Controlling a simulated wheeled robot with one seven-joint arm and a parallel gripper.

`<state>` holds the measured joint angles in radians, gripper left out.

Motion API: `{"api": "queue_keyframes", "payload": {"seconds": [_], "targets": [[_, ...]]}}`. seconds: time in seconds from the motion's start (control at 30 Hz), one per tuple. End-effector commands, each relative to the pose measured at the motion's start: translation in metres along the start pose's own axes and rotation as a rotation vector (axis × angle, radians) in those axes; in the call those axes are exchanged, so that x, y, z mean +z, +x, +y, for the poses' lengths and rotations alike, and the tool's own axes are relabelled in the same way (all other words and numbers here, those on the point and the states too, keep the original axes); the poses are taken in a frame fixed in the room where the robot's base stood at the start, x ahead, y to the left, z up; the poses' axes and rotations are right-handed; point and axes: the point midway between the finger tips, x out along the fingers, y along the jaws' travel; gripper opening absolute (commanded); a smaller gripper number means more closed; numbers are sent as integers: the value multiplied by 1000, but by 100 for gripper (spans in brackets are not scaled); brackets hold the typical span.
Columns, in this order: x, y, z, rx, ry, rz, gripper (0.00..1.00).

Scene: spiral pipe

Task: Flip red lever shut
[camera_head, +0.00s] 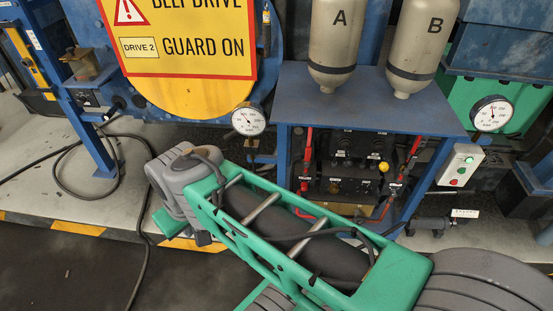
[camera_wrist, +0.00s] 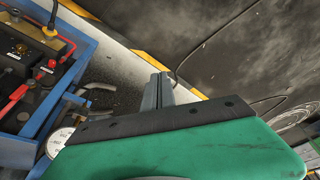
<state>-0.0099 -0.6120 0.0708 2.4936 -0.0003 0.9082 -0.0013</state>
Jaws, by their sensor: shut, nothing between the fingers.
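A blue-framed stand holds a dark control panel (camera_head: 345,165) with red parts at both sides. A long red handle (camera_head: 307,150) stands near the panel's left edge, and another red handle (camera_head: 405,165) slants at its right edge. I cannot tell which is the task's lever. In the wrist view a red lever (camera_wrist: 14,98) lies at the far left, along the panel. My gripper (camera_wrist: 158,78) is shut and empty, pointing over the floor, well to the right of the panel and apart from it. In the head view my arm crosses in front of the stand and hides its lower part.
Canisters A (camera_head: 336,35) and B (camera_head: 422,40) hang above the blue tabletop (camera_head: 370,105). Pressure gauges (camera_head: 249,120) (camera_head: 493,113) flank the stand. A push-button box (camera_head: 460,165) is at right. A black cable (camera_head: 75,190) lies on the floor at left. Open floor shows at lower left.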

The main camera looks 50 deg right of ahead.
Motion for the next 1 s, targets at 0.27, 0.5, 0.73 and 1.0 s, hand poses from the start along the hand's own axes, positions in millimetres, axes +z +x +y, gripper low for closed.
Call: {"api": "queue_keyframes", "payload": {"seconds": [0.27, 0.5, 0.73, 1.0], "targets": [[0, 1, 1, 2, 2, 1, 0], [-23, 108, 102, 248, 126, 135, 0], [15, 195, 332, 1041, -60, 209, 0], [26, 183, 384, 1474, -508, 87, 0]]}}
